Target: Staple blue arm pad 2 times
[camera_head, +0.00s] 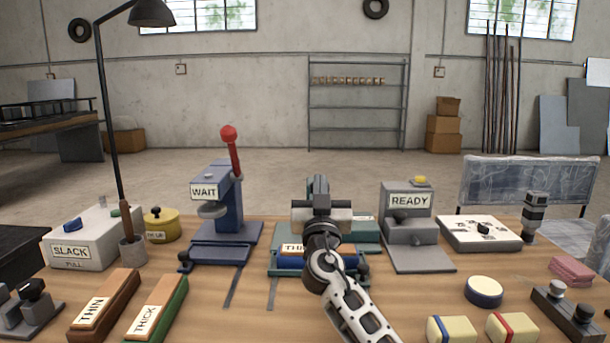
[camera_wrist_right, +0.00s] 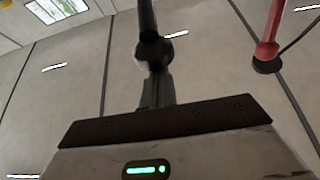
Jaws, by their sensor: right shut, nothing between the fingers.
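A cream pad with a blue band (camera_head: 452,329) lies at the front right of the table. A cream pad with a red band (camera_head: 512,327) lies beside it. Which of the things here is the stapler is not clear to me. My right gripper (camera_head: 318,184) is shut and empty, pointing away over a teal-based device (camera_head: 368,236) at the middle of the table, and it hides part of that device. A block with a partly covered "THI" label (camera_head: 292,248) sits at its front. My left gripper is out of view.
A blue press marked WAIT (camera_head: 204,190) with a red-knobbed lever stands left. A grey machine marked READY (camera_head: 409,201) stands right of my gripper. THIN (camera_head: 103,305) and THICK (camera_head: 158,309) blocks lie front left. A round cream pad (camera_head: 484,291) lies right.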

